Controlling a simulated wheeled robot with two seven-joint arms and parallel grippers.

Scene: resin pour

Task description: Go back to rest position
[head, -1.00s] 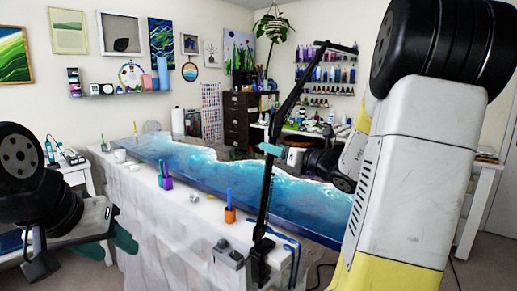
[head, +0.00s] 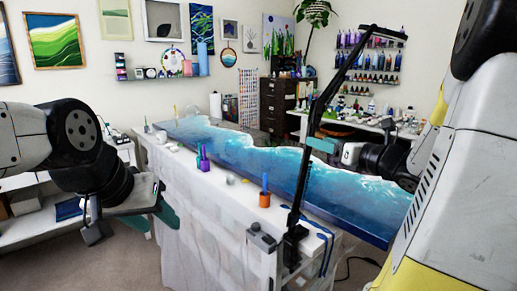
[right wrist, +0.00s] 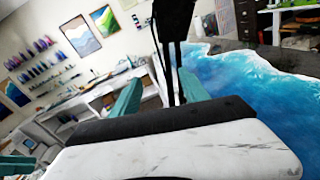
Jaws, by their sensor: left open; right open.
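My left gripper (head: 160,214) hangs at the left in the head view, with green fingers, open and empty. My right gripper (head: 326,146) is over the blue resin table top (head: 330,188), beside the black jointed stand (head: 308,165). Its green fingers are spread in the right wrist view (right wrist: 160,92), with the stand's dark post (right wrist: 172,48) showing between them. I cannot tell whether the post is truly between the fingers or only behind them.
An orange cup (head: 265,200) and a purple holder (head: 204,164) stand on the table's near edge. A grey box (head: 262,243) sits at the near corner by the stand's clamp. White shelves (head: 30,222) stand at the left. Open floor lies between them and the table.

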